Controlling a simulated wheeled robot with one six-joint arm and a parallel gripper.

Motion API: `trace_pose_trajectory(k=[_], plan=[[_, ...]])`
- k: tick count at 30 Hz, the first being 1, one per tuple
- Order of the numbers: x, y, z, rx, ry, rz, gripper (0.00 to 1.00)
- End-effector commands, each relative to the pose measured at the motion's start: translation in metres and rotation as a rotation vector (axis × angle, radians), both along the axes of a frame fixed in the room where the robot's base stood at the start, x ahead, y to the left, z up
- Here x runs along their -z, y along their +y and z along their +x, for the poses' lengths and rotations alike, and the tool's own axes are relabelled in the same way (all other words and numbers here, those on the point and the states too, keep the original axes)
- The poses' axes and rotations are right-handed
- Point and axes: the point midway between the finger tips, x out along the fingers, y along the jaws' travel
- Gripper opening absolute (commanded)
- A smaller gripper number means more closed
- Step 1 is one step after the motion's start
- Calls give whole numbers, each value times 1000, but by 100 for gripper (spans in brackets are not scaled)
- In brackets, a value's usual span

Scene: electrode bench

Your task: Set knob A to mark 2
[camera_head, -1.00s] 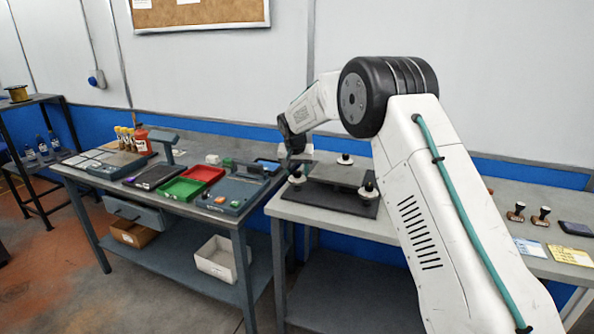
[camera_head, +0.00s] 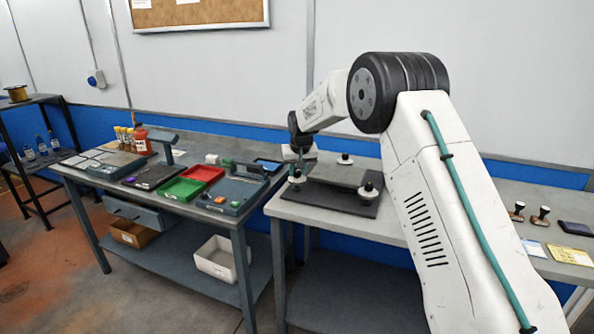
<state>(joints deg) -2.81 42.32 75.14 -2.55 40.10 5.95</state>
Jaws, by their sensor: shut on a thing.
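A dark fixture (camera_head: 335,201) with a grey raised plate (camera_head: 336,171) stands on the right bench. White-capped knobs show at its near left (camera_head: 296,179), far right (camera_head: 345,159) and near right (camera_head: 369,190) corners. My gripper (camera_head: 302,160) is low at the fixture's far left corner. It appears shut on the far left knob, which it mostly hides. The near left knob is just in front of the gripper. Letters and marks are too small to read, so I cannot tell which knob is A.
The left bench (camera_head: 185,208) holds a green tray (camera_head: 183,189), a red tray (camera_head: 205,174), a grey device (camera_head: 238,192) and several small bottles. Two stamps (camera_head: 539,217) and some cards stand at the right bench's far right. My arm covers the right bench's middle.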

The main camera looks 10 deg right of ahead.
Motion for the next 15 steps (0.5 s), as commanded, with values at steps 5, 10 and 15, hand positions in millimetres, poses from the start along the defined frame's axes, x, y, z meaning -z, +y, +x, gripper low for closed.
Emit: trace_pose_trajectory(k=[5,10,15], plan=[[-1,-2,0,-162,-1,2,2],[-1,-3,1,-320,-1,2,2],[0,-4,1,-460,-1,2,2]])
